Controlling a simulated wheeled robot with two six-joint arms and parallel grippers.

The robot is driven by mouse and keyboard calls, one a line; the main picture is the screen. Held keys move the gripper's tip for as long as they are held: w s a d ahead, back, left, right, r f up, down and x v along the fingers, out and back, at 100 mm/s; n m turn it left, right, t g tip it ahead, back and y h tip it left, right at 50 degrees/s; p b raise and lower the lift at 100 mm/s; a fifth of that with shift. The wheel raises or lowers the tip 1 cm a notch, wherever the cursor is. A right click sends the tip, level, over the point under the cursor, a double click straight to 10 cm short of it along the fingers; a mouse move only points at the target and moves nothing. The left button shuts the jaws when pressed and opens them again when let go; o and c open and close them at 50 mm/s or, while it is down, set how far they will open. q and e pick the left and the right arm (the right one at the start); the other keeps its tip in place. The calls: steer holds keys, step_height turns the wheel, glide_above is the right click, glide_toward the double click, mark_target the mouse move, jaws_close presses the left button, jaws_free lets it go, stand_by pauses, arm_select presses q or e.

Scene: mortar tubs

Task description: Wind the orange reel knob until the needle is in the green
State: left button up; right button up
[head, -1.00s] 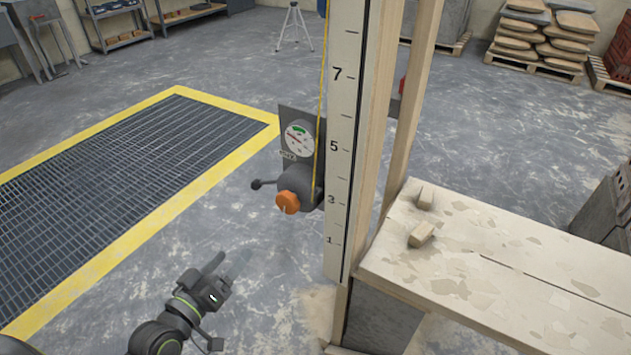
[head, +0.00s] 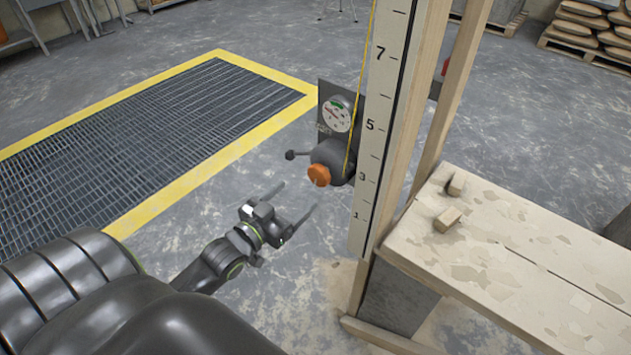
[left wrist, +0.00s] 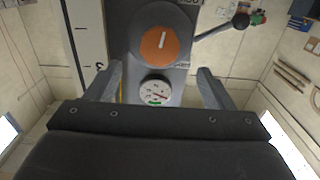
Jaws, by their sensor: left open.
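The orange reel knob (head: 319,175) sits on the front of a grey reel housing (head: 333,158) fixed to the upright post. The round white gauge (head: 337,113) is just above it, with a green band at its top; the needle appears outside the green, though it is small. My left gripper (head: 295,203) is open and empty, below and a little left of the knob, apart from it. In the left wrist view the knob (left wrist: 159,45) shows a white mark, and the gauge (left wrist: 155,92) appears between the open fingers. My right gripper is not in view.
A lever with a dark ball end (head: 291,155) sticks out left of the reel. The numbered staff (head: 375,150) stands right of it. A plank bench (head: 500,260) with two small blocks is at the right. A yellow-edged floor grate (head: 130,140) lies left.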

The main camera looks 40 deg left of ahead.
mark_target(316, 178)
arm_select(q)
steer(key=w, duration=0.2)
steer(key=w+b, duration=0.1)
steer(key=w, duration=0.5)
steer(key=shift+w+d, duration=0.15)
steer(key=shift+d, duration=0.2)
steer(key=shift+c, duration=0.3)
steer(key=c, duration=0.9)
